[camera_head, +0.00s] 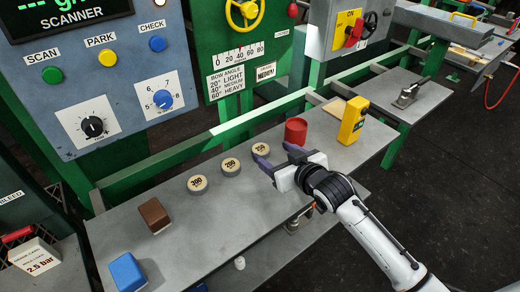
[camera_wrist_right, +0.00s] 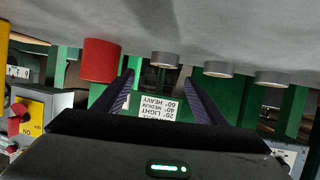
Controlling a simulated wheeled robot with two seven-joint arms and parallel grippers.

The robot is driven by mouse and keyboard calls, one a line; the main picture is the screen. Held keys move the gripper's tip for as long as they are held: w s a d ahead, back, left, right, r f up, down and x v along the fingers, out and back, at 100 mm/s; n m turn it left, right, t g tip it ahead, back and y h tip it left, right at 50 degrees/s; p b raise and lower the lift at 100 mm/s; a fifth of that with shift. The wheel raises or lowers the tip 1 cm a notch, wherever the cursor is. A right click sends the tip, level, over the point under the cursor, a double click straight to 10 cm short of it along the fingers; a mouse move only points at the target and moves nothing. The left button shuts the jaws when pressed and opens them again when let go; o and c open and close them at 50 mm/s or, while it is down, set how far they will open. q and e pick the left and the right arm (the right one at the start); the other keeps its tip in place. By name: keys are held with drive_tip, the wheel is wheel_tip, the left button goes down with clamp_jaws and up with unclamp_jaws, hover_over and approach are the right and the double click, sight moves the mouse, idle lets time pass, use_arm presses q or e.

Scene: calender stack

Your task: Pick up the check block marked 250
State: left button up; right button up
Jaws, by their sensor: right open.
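The check block marked 250 (camera_head: 261,149) is a short grey cylinder with a cream top, standing on the grey bench (camera_head: 330,150). It is the rightmost of three similar blocks. In the wrist view, where the scene appears upside down, the 250 block (camera_wrist_right: 165,59) shows beyond and between the fingertips. My right gripper (camera_head: 274,156) is open and empty, with its dark purple fingers close to the block's right side in the head view. It also shows in the wrist view (camera_wrist_right: 158,75). My left gripper is not in view.
Left of the 250 block stand a middle block (camera_head: 230,167) and one marked 300 (camera_head: 198,184). A red cylinder (camera_head: 296,131) and a yellow block (camera_head: 353,121) stand to the right. A brown block (camera_head: 154,216) and a blue block (camera_head: 127,272) lie left.

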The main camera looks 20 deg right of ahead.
sight(261, 150)
drive_tip(key=w+f, duration=0.1)
drive_tip(key=w, duration=0.1)
drive_tip(key=w+a+f, duration=0.1)
drive_tip(key=w, duration=0.1)
drive_tip(key=shift+a+f, duration=0.2)
drive_tip(key=shift+f, duration=0.2)
drive_tip(key=shift+w+a+f, duration=0.1)
drive_tip(key=shift+w+f, duration=0.1)
drive_tip(key=shift+w, duration=0.2)
drive_tip(key=c, duration=1.2)
